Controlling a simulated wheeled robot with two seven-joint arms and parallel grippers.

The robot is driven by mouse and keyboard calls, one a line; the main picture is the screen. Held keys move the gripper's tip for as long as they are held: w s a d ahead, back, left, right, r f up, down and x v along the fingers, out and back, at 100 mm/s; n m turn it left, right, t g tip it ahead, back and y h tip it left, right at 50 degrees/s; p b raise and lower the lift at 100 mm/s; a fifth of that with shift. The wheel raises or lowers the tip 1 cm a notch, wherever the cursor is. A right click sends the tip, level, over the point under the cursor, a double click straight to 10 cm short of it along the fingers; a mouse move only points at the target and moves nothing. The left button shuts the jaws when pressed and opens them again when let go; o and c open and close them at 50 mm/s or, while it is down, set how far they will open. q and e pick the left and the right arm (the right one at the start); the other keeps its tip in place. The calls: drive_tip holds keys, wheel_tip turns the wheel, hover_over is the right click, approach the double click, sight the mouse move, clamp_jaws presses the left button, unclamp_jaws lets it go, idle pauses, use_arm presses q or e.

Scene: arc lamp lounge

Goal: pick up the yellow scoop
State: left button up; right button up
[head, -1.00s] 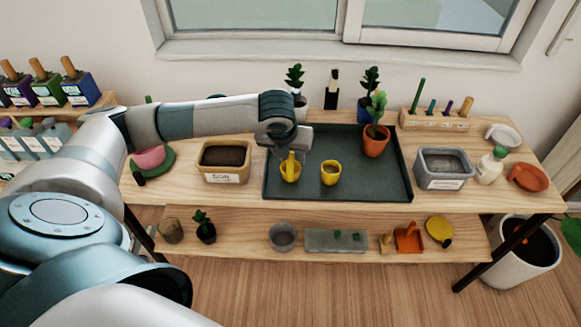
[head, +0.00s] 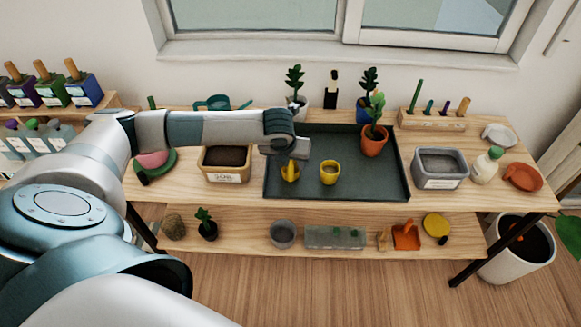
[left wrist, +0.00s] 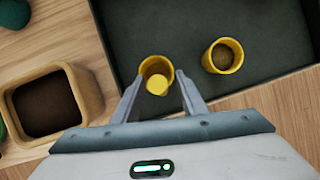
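The yellow scoop (head: 290,173) stands in the dark tray (head: 340,190), toward its left side, with its handle pointing up. In the left wrist view the scoop (left wrist: 153,67) shows from above, its round handle end toward the camera. My left gripper (left wrist: 160,76) is open, with one finger on each side of the handle and a visible gap on both sides. My right gripper is not in view.
A yellow cup with brown contents (head: 329,173) stands just right of the scoop. A soil bin (head: 224,176) stands left of the tray, a grey bin (head: 440,180) right of it. A potted plant (head: 373,146) stands at the tray's back right.

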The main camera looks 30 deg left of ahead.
use_arm(q)
clamp_jaws()
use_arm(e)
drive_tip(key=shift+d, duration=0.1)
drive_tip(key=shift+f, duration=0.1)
